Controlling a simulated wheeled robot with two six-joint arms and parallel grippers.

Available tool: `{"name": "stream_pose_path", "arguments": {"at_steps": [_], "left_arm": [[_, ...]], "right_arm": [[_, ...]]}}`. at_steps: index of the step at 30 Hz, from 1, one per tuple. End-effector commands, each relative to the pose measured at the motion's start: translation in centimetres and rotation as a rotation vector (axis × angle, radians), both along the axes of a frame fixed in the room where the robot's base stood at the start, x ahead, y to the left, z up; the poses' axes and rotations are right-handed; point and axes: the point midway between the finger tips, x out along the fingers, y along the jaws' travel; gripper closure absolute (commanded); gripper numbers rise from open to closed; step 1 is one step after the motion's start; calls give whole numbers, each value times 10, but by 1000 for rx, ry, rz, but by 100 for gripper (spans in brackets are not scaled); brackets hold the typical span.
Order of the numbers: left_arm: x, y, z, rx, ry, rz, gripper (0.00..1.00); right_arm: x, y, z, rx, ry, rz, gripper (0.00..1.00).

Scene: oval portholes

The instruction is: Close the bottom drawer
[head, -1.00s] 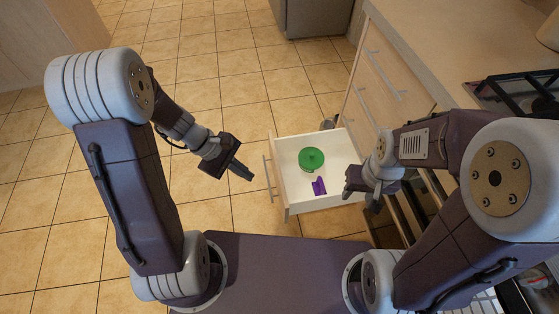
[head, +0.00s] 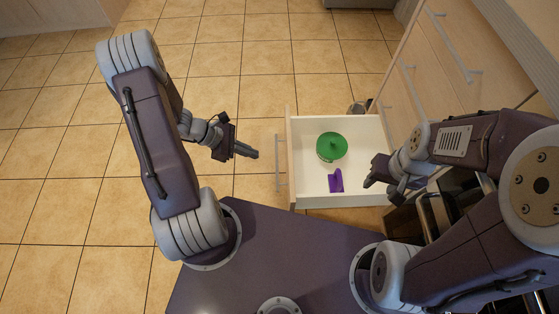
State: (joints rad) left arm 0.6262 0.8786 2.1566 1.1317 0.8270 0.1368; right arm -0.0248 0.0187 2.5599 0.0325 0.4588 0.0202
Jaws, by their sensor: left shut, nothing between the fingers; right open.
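The bottom drawer (head: 309,197) is pulled out of the wooden cabinet and open, with a white inside. Its front panel (head: 290,150) faces left and carries a metal bar handle (head: 280,162). A green lidded pot (head: 332,147) and a small purple object (head: 336,181) lie inside. My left gripper (head: 253,153) is shut and empty, a little left of the handle and apart from it. My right gripper (head: 370,177) is open and empty, over the right part of the drawer near the cabinet side.
The cabinet (head: 425,70) has closed drawers with bar handles above the open one. An oven with a handle (head: 428,215) stands beside it, close to my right arm. A small metal item (head: 358,108) is behind the drawer. The tiled floor (head: 60,150) to the left is clear.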

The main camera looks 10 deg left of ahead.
Motion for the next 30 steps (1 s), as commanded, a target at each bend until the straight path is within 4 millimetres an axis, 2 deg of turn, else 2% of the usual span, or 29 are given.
{"name": "stream_pose_path", "arguments": {"at_steps": [1,10,13,18,30], "left_arm": [[2,-9,-17,-1,2,-5,100],[14,-53,-62,1,1,-6,100],[19,-69,-57,2,-2,-7,100],[24,-85,-54,2,-1,-4,100],[25,-88,-52,1,0,-2,100]], "right_arm": [[0,0,-16,0,0,0,54],[0,0,-57,0,0,0,54],[0,0,-63,0,1,0,54],[0,0,-69,0,0,0,54],[0,0,-69,0,0,0,54]]}}
